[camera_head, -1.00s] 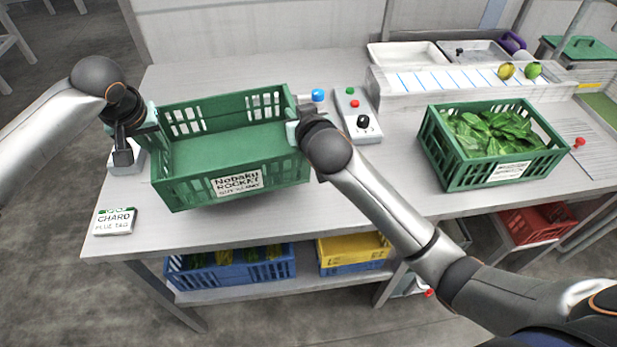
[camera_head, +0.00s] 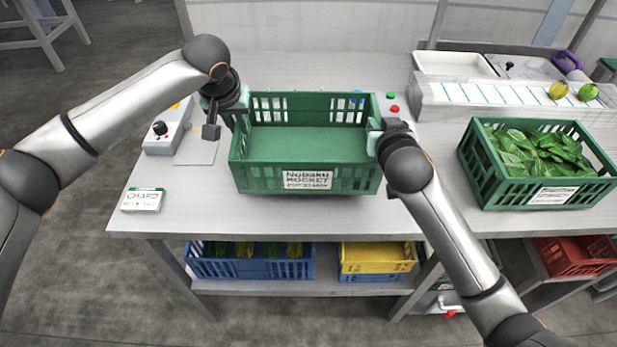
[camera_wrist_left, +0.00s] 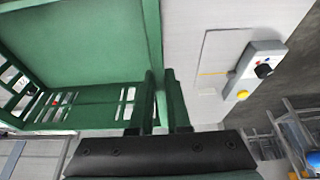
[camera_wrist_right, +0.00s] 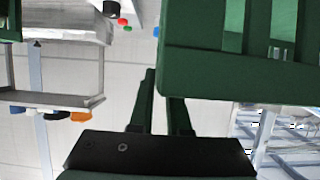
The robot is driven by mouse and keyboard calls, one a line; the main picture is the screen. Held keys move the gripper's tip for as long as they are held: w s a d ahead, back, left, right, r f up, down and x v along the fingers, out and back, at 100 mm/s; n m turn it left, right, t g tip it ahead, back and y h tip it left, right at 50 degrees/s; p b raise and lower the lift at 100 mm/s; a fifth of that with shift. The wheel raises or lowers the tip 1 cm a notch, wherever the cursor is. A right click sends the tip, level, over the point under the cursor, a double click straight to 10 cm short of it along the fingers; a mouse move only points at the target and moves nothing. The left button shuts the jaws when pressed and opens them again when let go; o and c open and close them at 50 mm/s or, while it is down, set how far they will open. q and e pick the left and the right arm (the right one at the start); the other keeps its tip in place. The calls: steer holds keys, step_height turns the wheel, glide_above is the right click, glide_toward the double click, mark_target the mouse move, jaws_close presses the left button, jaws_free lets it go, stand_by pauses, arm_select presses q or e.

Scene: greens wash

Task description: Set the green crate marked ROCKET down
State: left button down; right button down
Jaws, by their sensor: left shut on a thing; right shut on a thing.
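The green crate marked ROCKET (camera_head: 305,180) is empty and roughly level over the left part of the grey table (camera_head: 200,215). Its label faces the front. Whether its bottom touches the table I cannot tell. My left gripper (camera_head: 236,116) is shut on its left wall; the left wrist view shows the crate rim (camera_wrist_left: 153,45) between the fingers. My right gripper (camera_head: 375,140) is shut on its right wall; the right wrist view shows part of the crate's green wall (camera_wrist_right: 230,72) close to the fingers, their contact partly hidden.
A control box (camera_head: 165,135) stands left of the crate, and a CHARD tag (camera_head: 142,200) lies at the front left. A second green crate (camera_head: 480,185) with leaves stands at right. Blue (camera_head: 215,268) and yellow (camera_head: 375,257) crates sit below.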

mark_target(241, 142)
arm_select(q)
steer(key=shift+w+a, duration=0.1)
